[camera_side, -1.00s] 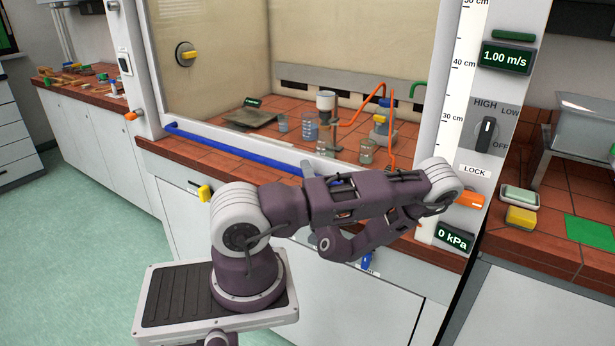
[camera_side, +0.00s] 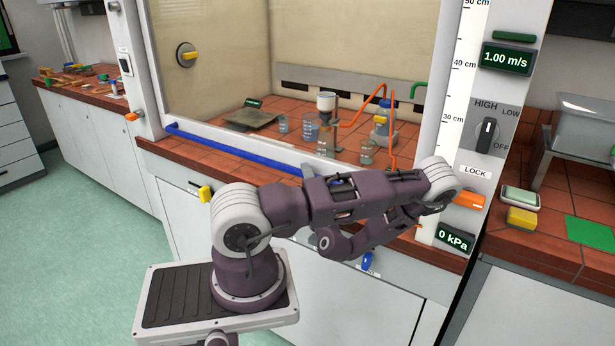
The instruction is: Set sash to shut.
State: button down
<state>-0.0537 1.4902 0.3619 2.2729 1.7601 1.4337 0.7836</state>
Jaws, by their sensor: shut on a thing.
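The sash (camera_side: 300,60) is the clear front pane of the fume hood. Its blue handle bar (camera_side: 230,147) runs along its bottom edge, low and close above the tiled front ledge. The right part of the bar is hidden behind my arm. My gripper (camera_side: 307,170) is mostly hidden behind my arm links; only a small pale part shows at the bar, beside the spot where the blue disappears. It is shut at the handle bar, though the finger contact itself is not visible.
An orange lock lever (camera_side: 468,201) sits on the right post, close to my elbow. Beakers (camera_side: 367,151), a funnel stand (camera_side: 326,103) and orange tubing (camera_side: 393,140) stand inside the hood. A yellow tap (camera_side: 205,193) and a blue tap (camera_side: 367,261) stick out below the ledge.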

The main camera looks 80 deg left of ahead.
dwell(0.9)
jog(key=shift+f, duration=2.5)
jog(key=c, duration=1.3)
grip_release()
jog(key=d, duration=0.7)
jog(key=shift+d+f, duration=0.1)
jog(key=shift+f, duration=0.3)
